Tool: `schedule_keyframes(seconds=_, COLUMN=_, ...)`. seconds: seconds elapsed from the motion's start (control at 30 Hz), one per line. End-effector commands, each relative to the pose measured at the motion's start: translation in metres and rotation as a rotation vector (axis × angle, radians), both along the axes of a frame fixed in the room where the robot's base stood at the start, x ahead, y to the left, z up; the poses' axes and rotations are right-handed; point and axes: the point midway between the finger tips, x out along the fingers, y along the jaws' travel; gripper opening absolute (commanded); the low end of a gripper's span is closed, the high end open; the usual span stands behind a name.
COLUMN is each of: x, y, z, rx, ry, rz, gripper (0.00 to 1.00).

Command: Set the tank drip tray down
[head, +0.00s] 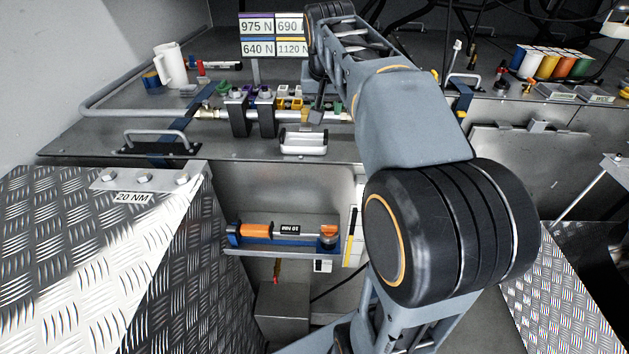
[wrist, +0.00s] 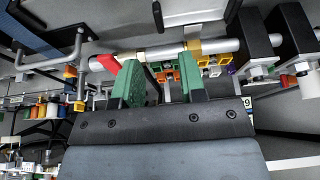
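A small white, tray-like piece (head: 303,148) lies on the metal deck, just in front of the pipe; I cannot tell for sure that it is the tank drip tray. It seems to show also at the top edge of the wrist view (wrist: 192,18). My gripper (wrist: 158,82) has two green fingertips set apart, with no object clearly between them. It is close to the pipe and its coloured clips. In the head view my arm hides much of the gripper, which is behind the white piece, near the pipe.
A silver pipe (wrist: 222,46) runs in dark clamp blocks (head: 238,114) with coloured clips around it. A deck handle (head: 155,136), a white jug (head: 171,66) and number signs (head: 257,36) stand nearby. A torque wrench (head: 288,230) lies on a lower shelf.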

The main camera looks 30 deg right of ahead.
Motion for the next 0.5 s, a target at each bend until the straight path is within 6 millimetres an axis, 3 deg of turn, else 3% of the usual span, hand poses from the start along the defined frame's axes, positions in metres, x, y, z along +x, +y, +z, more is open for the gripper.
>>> schedule_keyframes(seconds=0.17, x=-0.035, y=0.040, z=-0.032, rx=0.002, ry=0.006, rz=0.134, gripper=0.38)
schedule_keyframes(seconds=0.3, x=-0.076, y=0.075, z=-0.074, rx=0.000, ry=0.005, rz=0.271, gripper=0.38)
schedule_keyframes(seconds=0.5, x=-0.126, y=0.107, z=-0.131, rx=-0.001, ry=0.005, rz=0.419, gripper=0.38)
